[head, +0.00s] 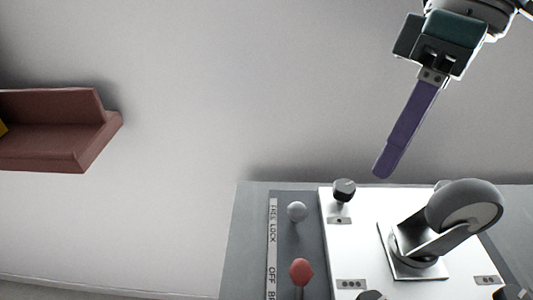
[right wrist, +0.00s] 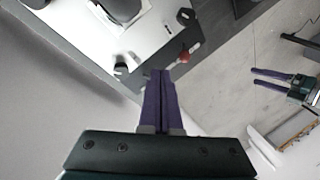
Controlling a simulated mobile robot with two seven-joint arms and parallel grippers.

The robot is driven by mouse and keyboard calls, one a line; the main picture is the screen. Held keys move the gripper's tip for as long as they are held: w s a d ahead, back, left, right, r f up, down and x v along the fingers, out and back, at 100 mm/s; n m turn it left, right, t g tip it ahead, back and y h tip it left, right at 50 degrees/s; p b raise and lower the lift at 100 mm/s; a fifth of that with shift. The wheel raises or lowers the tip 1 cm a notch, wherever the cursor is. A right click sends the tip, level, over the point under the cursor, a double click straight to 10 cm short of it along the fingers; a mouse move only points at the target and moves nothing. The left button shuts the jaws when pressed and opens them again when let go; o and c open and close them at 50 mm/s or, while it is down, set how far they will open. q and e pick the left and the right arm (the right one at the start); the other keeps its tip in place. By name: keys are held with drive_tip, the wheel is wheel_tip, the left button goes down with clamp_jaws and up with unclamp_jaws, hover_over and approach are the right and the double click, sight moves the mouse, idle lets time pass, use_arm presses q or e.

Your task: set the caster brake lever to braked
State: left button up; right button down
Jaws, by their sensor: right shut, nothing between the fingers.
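The caster (head: 465,207) has a grey wheel on a metal bracket and stands on a white plate (head: 362,245). Left of the plate, a red-knobbed lever (head: 301,271) and a grey-knobbed one (head: 297,211) stand beside a label strip (head: 272,245) reading "FREE LOCK" and "OFF BR", cut off below. I cannot tell which is the brake lever. The red knob also shows in the right wrist view (right wrist: 184,58). My right gripper (head: 382,174), with purple fingers, is shut and empty, above the plate's far edge and apart from everything. My left gripper (right wrist: 254,77) is open and empty, away from the panel.
A black knob (head: 344,190) stands at the plate's far left corner. More dark knobs show at the bottom edge of the head view. A red shelf (head: 60,130) with something yellow is on the far left. The space left of the panel is clear.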

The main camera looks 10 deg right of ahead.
sight(300, 280)
use_arm(q)
drive_tip(key=shift+w+a+f, duration=0.1)
drive_tip(key=shift+w+f, duration=0.05)
drive_tip(key=shift+f, duration=0.2)
use_arm(e)
drive_tip(key=shift+w+d+f, duration=0.15)
drive_tip(key=shift+w, duration=0.1)
drive_tip(key=b+x, duration=0.2)
drive_tip(key=x, duration=0.8)
drive_tip(key=shift+s+f, duration=0.15)
drive_tip(key=shift+f, duration=0.1)
drive_tip(key=a, duration=0.1)
drive_tip(key=s+a, duration=0.1)
drive_tip(key=shift+a+r, duration=0.15)
drive_tip(key=shift+a, duration=0.2)
use_arm(q)
drive_tip(key=shift+f, duration=0.85)
use_arm(e)
drive_tip(key=shift+s+a, duration=0.3)
drive_tip(key=shift+a, duration=0.2)
use_arm(q)
drive_tip(key=shift+r, duration=0.1)
use_arm(e)
drive_tip(key=shift+w, duration=0.1)
